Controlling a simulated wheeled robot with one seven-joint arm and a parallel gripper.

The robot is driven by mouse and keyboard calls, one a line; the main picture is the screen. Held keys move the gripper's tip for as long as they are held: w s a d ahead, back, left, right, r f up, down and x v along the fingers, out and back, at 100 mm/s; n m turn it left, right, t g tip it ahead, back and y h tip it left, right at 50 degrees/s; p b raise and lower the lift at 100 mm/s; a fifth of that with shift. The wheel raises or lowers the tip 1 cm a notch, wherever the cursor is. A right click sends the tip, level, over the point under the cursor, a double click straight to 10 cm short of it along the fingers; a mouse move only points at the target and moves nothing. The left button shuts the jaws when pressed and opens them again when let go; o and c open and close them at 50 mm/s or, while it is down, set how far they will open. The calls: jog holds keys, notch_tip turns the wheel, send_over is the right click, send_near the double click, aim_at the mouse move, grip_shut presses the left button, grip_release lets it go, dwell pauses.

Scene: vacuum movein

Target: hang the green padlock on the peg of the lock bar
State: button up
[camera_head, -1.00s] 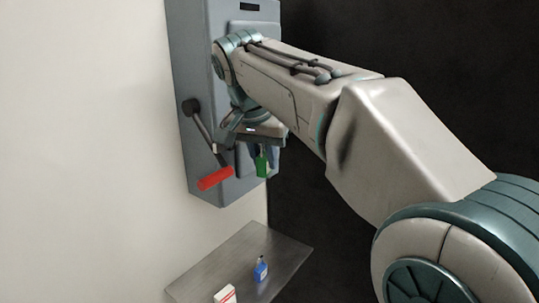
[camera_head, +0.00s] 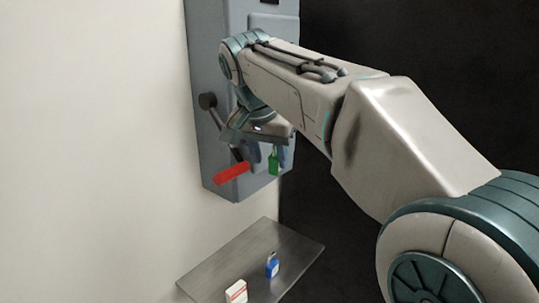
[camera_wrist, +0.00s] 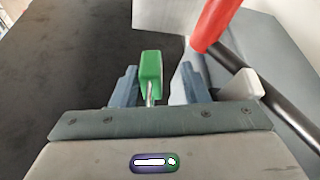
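The green padlock (camera_head: 273,163) is upright, body down, below my gripper (camera_head: 268,155) in front of the grey cabinet. In the wrist view the padlock (camera_wrist: 151,70) lies between the two blue-grey fingers of my gripper (camera_wrist: 159,82), nearer the left one. Its thin metal shackle points back toward the palm. The fingers stand apart, with a visible gap on each side of the shackle, so the gripper looks open. The lock bar and its peg cannot be made out; my gripper and arm cover that part of the cabinet, so what bears the padlock is hidden.
The grey cabinet (camera_head: 208,70) is on the pale wall. Its lever with a red handle (camera_head: 232,174) juts out left of the gripper, close beside the fingers. Below is a metal shelf (camera_head: 245,255) with a blue padlock (camera_head: 272,266) and a red-and-white box (camera_head: 236,291).

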jog(key=shift+w+d, duration=0.1)
jog(key=shift+d, duration=0.25)
jog(key=shift+r, duration=0.3)
jog(key=a+p+v, duration=0.1)
jog(key=v, duration=1.2)
jog(key=s+d+f+n, duration=0.1)
jog(key=s+d+f, duration=0.4)
jog(key=f, duration=0.6)
jog(key=s+d+f+n+y, duration=0.1)
jog(key=s+d+f, duration=0.4)
jog(key=f, duration=0.6)
jog(key=s+d+f+n, duration=0.2)
jog(key=s+d+f, duration=0.3)
jog(key=d+f, duration=0.3)
notch_tip(320, 180, down, 3)
jog(key=shift+s+r+n+y, duration=0.1)
jog(key=shift+s+n+y, duration=0.2)
jog(key=shift+y, duration=0.1)
